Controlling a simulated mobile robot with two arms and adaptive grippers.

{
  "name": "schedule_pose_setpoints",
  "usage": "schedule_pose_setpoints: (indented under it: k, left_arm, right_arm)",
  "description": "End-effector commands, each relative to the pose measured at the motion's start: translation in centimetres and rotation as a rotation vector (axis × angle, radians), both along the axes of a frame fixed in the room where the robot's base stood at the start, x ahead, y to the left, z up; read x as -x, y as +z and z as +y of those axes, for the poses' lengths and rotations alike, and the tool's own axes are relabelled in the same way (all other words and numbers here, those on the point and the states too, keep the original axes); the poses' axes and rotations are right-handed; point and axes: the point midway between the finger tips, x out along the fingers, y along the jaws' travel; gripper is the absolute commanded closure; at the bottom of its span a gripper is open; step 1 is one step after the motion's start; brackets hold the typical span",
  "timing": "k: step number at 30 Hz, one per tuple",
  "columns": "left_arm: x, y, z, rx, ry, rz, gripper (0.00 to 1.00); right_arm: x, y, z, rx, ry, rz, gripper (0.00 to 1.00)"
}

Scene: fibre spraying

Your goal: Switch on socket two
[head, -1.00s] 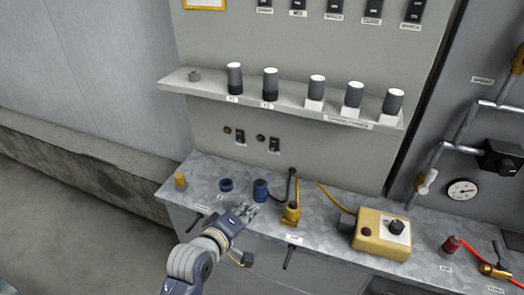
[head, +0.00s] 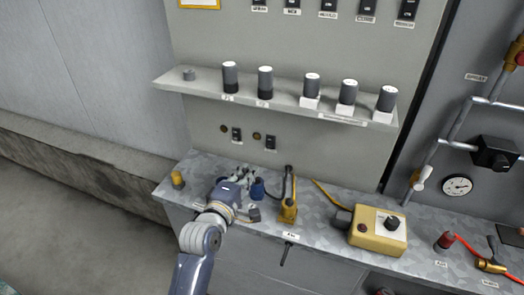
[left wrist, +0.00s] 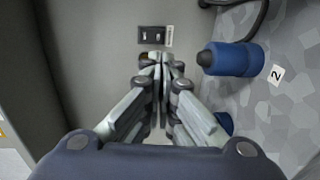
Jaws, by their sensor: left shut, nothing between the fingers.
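Two small dark switch plates, a left one (head: 236,134) and a right one (head: 270,142), sit low on the grey wall panel, each beside a round brass-coloured fitting. One dark switch plate (left wrist: 152,35) with a pale label beside it shows just beyond the fingertips in the left wrist view. Which of the two plates it is, I cannot tell for sure. My left gripper (head: 238,170) is above the bench below the plates; in the left wrist view its fingers (left wrist: 160,58) are closed together and empty. Contact with the plate cannot be told. My right gripper is out of view.
A blue cylindrical connector (head: 258,190) stands on the bench right of my left gripper; in the wrist view it (left wrist: 232,59) is beside a "2" label. A yellow tool (head: 288,198) and yellow box (head: 378,232) stand further right. A shelf (head: 205,88) juts out above the switches.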

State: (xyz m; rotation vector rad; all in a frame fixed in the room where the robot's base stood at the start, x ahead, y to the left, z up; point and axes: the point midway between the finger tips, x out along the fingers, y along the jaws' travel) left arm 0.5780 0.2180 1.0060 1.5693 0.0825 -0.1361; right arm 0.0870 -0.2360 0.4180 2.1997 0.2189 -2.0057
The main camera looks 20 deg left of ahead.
Motion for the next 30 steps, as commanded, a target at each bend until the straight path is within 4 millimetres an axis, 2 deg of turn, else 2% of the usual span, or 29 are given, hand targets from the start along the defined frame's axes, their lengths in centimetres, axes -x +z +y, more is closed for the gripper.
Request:
schedule_pose_setpoints:
  k: [9, 18, 24, 30]
  left_arm:
    - [-5.5, -0.5, -0.2, -0.002, 0.0, -0.001, 1.0]
    - [-9.8, -1.2, -0.3, -0.003, 0.0, 0.001, 1.0]
    - [-11.3, -1.5, -0.4, -0.001, 0.0, 0.0, 1.0]
    - [-11.7, -1.6, -0.4, -0.001, 0.0, 0.0, 1.0]
  right_arm:
    - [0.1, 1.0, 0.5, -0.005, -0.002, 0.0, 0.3]
    - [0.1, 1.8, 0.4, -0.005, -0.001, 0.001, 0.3]
    - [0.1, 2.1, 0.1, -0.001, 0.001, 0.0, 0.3]
    - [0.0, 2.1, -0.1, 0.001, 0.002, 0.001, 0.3]
